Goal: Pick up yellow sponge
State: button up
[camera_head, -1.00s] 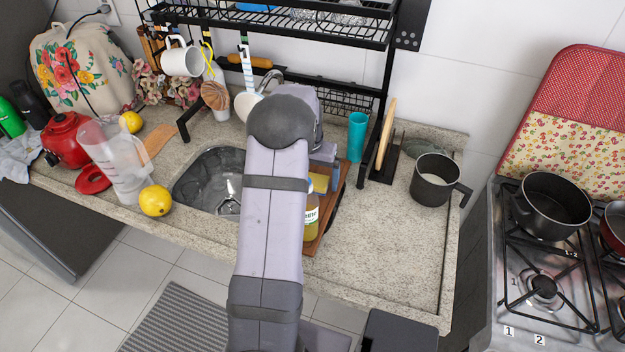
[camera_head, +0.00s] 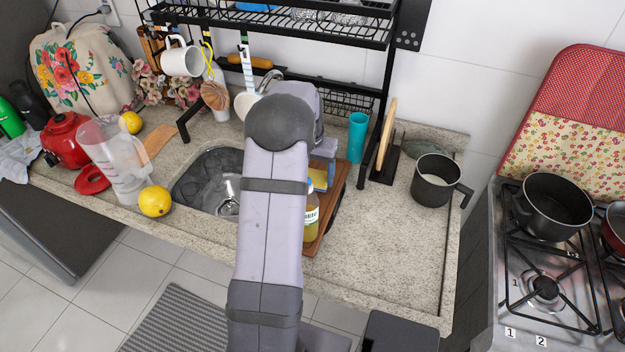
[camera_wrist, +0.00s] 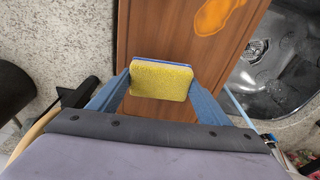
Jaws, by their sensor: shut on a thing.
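The yellow sponge (camera_wrist: 161,82), with a thin blue layer along its far edge, sits between the two blue fingers of my gripper (camera_wrist: 160,84) in the wrist view. My gripper is shut on it, with one finger at each side. Below is a brown wooden board (camera_wrist: 150,30); I cannot tell whether the sponge touches it. In the head view only a small yellow part of the sponge (camera_head: 318,180) shows beside my arm, over the board (camera_head: 333,200). My arm hides most of the gripper there.
A bottle of yellow liquid (camera_head: 311,210) stands on the board's left side. The metal sink (camera_head: 200,180) lies left of my arm. A teal cup (camera_head: 357,137) and black rack (camera_head: 385,90) stand behind. The counter (camera_head: 390,240) is clear to the right, before a dark pot (camera_head: 435,180).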

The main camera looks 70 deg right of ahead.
notch_tip(320, 180, up, 8)
jog(key=shift+r+b, duration=0.1)
jog(key=shift+b, duration=0.8)
